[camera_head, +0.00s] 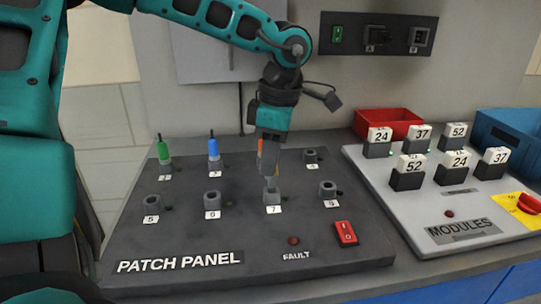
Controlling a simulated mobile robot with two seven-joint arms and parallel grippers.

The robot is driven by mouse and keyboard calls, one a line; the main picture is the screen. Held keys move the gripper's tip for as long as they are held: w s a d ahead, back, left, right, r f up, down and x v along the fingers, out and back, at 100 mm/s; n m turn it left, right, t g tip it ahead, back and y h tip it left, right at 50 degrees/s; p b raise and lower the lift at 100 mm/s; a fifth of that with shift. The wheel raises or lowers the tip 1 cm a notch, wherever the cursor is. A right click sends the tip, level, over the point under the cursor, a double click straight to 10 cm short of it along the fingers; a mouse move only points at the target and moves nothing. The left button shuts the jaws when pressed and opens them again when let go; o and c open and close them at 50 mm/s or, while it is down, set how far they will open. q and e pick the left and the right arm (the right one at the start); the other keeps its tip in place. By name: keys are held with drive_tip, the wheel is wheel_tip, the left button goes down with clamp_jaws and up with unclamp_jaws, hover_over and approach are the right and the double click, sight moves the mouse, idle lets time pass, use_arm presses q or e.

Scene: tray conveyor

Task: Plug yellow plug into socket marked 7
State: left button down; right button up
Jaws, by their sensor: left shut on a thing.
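The dark patch panel (180,238) lies on the bench with rows of round grey sockets. The socket marked 7 (272,198) is in its front row, with a white label below it. My left gripper (268,176) points down right above this socket, its tips at or close to the rim. It is shut on the yellow plug, which the fingers mostly hide. I cannot tell whether the plug is inside the socket or just over it. My right gripper is not in view.
A green plug (161,152) and a blue plug (213,150) stand upright in back-row sockets. A red rocker switch (346,233) and a dark red fault lamp (293,241) are at the front. A modules board (405,205) with numbered blocks and a red bin (372,121) are right.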

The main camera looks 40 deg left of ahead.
use_arm(q)
drive_tip(key=shift+f+b, duration=1.4)
drive_tip(key=shift+f, duration=0.15)
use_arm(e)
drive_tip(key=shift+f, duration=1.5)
use_arm(q)
drive_tip(key=c, duration=0.9)
unclamp_jaws()
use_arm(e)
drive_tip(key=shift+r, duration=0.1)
use_arm(q)
wheel_tip(320, 180, up, 13)
drive_tip(key=d+p, duration=0.1)
drive_tip(key=p, duration=0.1)
drive_tip(key=shift+w+d, duration=0.15)
drive_tip(key=shift+w, duration=0.3)
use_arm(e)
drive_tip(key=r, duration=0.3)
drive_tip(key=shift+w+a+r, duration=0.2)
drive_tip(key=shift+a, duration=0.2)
